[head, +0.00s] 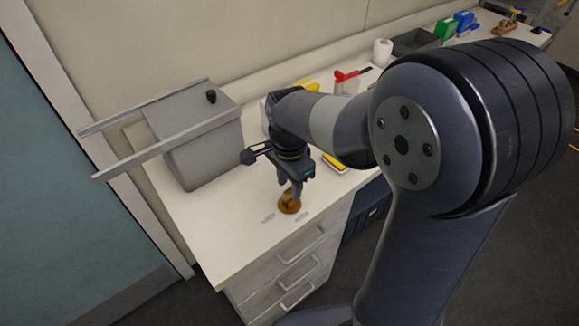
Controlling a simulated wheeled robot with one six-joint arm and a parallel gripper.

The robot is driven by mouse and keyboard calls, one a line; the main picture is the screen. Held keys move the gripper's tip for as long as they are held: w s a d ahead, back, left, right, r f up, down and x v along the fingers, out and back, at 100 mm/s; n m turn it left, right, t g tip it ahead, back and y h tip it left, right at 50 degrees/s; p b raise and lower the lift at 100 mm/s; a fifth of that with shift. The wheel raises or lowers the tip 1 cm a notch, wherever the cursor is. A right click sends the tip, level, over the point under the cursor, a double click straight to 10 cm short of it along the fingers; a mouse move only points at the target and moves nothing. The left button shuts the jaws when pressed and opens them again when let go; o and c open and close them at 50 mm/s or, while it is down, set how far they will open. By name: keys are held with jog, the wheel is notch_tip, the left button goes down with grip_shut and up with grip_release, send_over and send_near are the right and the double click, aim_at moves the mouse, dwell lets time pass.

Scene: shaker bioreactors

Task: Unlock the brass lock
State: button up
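The brass lock (289,205) is a small round golden-brown piece on the white countertop, close to the front edge above the drawers. My gripper (291,192) points down right at the lock, with its fingertips over or at its top. The fingers hide part of the lock. I cannot tell whether the fingers touch it or how far apart they are. No key can be made out.
A grey box (195,140) with two long rails stands on the counter (225,235) at the left. A yellow item (334,163) lies behind my gripper. A red-handled item (346,76), a white roll (382,52) and a dark tray (415,42) stand further back. Counter left of the lock is clear.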

aim_at(289, 189)
jog(key=shift+f, duration=1.5)
grip_shut()
